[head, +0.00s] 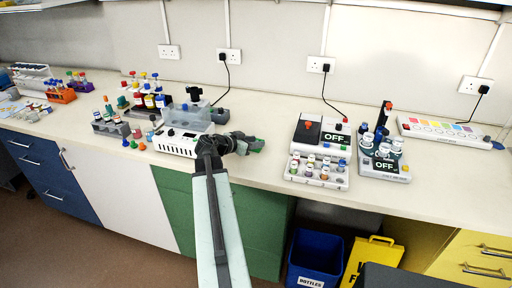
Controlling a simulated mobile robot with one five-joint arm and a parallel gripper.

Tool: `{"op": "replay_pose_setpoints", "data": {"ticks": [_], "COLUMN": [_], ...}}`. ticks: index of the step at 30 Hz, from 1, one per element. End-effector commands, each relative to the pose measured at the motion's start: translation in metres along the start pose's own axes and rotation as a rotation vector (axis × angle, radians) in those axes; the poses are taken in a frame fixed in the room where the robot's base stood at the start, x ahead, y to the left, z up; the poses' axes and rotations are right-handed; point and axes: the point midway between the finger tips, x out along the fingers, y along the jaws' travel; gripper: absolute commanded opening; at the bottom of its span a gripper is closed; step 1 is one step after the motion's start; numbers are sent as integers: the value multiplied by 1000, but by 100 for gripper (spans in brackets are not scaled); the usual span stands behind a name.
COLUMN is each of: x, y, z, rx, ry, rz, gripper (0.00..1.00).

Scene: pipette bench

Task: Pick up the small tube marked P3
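No P3 mark is readable at this size, so I cannot tell which tube it is. A white rack (318,182) with several small tubes in coloured caps stands near the front edge, right of centre. A grey rack (111,128) with more small tubes stands on the left. My arm reaches up from the bottom, and my gripper (250,144) is over the bench front, between the white device (176,146) and the white rack. It touches no tube that I can see. Whether its fingers are open or shut is unclear.
A device with an OFF display (334,138) stands behind the white rack. Another OFF device (385,166) holding large tubes stands to its right. Bottles (160,102) and loose coloured caps crowd the left. The bench between my gripper and the white rack is clear. A blue bin (314,262) is below.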

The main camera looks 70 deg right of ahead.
Motion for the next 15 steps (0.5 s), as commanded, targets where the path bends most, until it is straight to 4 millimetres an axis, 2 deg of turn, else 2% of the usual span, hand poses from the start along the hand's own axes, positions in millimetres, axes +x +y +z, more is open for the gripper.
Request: {"op": "replay_pose_setpoints", "data": {"ticks": [1,2,5,6,15], "x": [0,-1,-1,-1,-1], "y": [0,0,0,0,0], "z": [0,0,0,0,0], "rx": [0,0,0,0,-1], "ry": [0,0,0,0,0], "rz": [0,0,0,0,-1], "gripper": [37,31,3,0,0]}}
